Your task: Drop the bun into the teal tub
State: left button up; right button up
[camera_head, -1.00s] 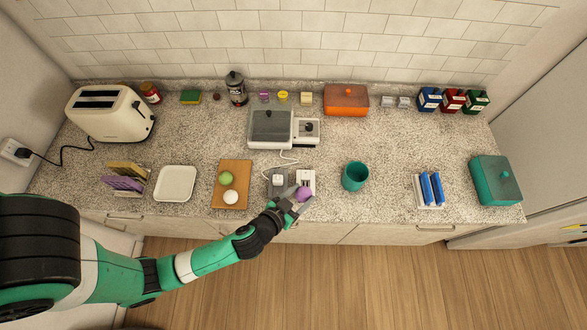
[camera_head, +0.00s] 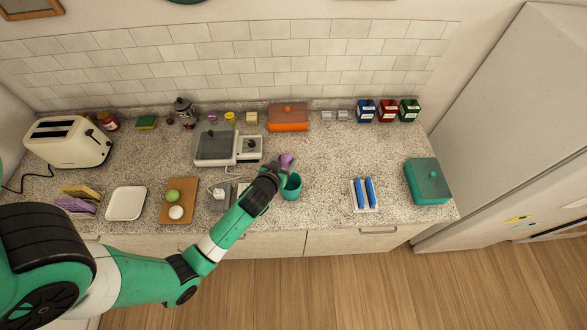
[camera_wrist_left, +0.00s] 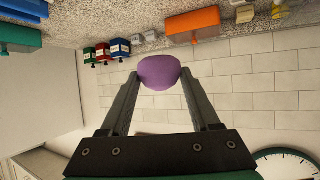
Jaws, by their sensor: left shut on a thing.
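The purple bun (camera_wrist_left: 159,72) is held between the two fingertips of my left gripper (camera_wrist_left: 159,80) in the left wrist view. In the head view the bun (camera_head: 286,160) shows at the tip of my left gripper (camera_head: 283,164), by the far side of the teal tub (camera_head: 292,191). The tub is an open round cup on the counter. My left wrist covers part of its left side. I cannot tell how high the bun is above the tub. My right gripper is not in view.
A wooden board (camera_head: 189,193) with a green ball (camera_head: 173,196) and a white ball (camera_head: 176,212) lies to the left. A rack with blue slabs (camera_head: 363,192) and a teal lidded box (camera_head: 427,181) stand to the right. The counter between tub and rack is clear.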

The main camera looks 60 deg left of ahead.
pick_arm(q)
notch_tip(320, 180, down, 6)
jog(key=b, duration=0.5)
jog(key=o, duration=1.4)
jog(key=shift+o, duration=0.2)
jog(key=shift+d, duration=0.1)
jog(key=v, duration=1.1)
jog(key=shift+s+d+p, duration=0.2)
jog(key=shift+p, duration=0.25)
